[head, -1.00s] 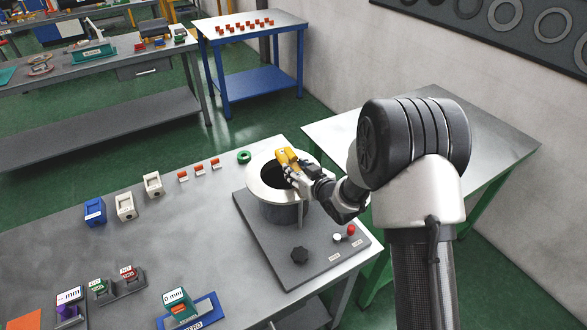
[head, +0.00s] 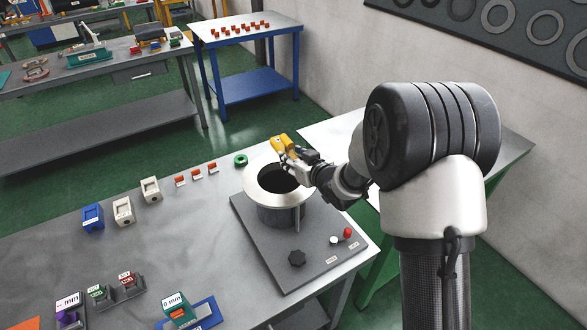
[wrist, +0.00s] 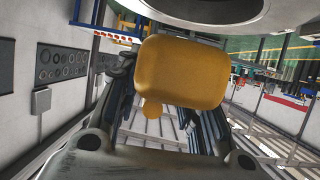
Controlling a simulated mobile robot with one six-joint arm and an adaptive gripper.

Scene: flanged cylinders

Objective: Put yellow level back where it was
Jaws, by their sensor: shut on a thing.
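The yellow level (head: 281,144) is held in my gripper (head: 290,157), above the far rim of the flanged cylinder (head: 262,196). In the wrist view the yellow level (wrist: 182,72) fills the space between the fingers of my gripper (wrist: 172,112), and the pale flange (wrist: 225,20) shows beyond it. The fingers are shut on the level. The cylinder stands upright on a dark grey base plate (head: 275,250), with its dark bore open. Whether the level touches the flange is hard to tell.
A green ring (head: 241,160) lies behind the cylinder. Blue (head: 92,217) and white blocks (head: 124,210) stand to the left. The middle of the table is clear.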

